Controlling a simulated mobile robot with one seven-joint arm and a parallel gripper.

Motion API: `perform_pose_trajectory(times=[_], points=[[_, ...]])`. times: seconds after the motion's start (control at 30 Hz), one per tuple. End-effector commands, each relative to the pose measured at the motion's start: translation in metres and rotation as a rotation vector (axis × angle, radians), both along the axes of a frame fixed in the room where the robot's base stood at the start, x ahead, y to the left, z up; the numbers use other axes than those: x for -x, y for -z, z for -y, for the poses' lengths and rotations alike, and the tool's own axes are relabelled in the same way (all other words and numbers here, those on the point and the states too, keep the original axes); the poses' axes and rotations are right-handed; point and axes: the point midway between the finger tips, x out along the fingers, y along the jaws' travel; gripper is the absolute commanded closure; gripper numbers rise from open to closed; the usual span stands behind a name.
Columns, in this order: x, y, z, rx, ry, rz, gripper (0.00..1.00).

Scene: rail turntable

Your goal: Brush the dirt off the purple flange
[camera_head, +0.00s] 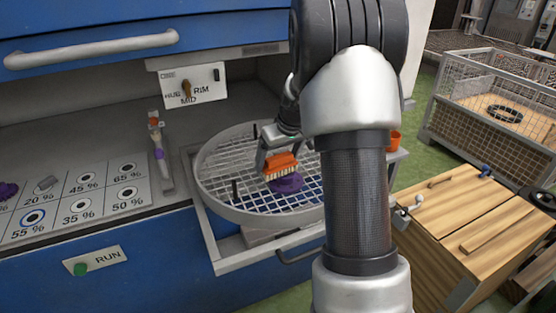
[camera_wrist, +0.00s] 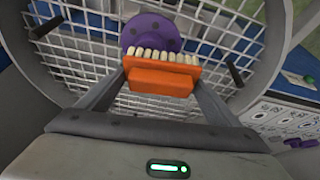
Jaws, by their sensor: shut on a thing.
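The purple flange (camera_head: 286,184) lies on the wire mesh of the round turntable basket (camera_head: 208,196). In the wrist view the flange (camera_wrist: 150,28) shows a raised hub and holes in its rim. My gripper (camera_head: 280,160) is shut on an orange brush (camera_head: 281,163) with pale bristles. In the wrist view the brush (camera_wrist: 160,78) sits between my two fingers, and its bristles overlap the near edge of the flange. I cannot tell whether the bristles touch it. No dirt can be made out on the visible part of the flange.
Dark upright pegs (camera_wrist: 234,74) stand on the basket mesh. A panel of percentage dials (camera_head: 80,200) and a RUN sign (camera_head: 95,261) are at left. A sign with a RIM/MID/HUB switch (camera_head: 193,85) hangs behind. A wooden box (camera_head: 470,235) and a wire crate (camera_head: 490,110) stand at right.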

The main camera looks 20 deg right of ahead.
Motion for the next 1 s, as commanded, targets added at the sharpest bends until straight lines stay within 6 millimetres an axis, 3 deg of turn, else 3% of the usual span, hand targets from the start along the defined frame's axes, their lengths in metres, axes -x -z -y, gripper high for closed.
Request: perform_pose_trajectory(times=[0.6, 1.0], points=[[0.000, -0.066, 0.000, 0.000, 0.000, 0.001, 0.32], [0.000, -0.070, 0.000, -0.001, 0.001, 0.001, 0.32]])
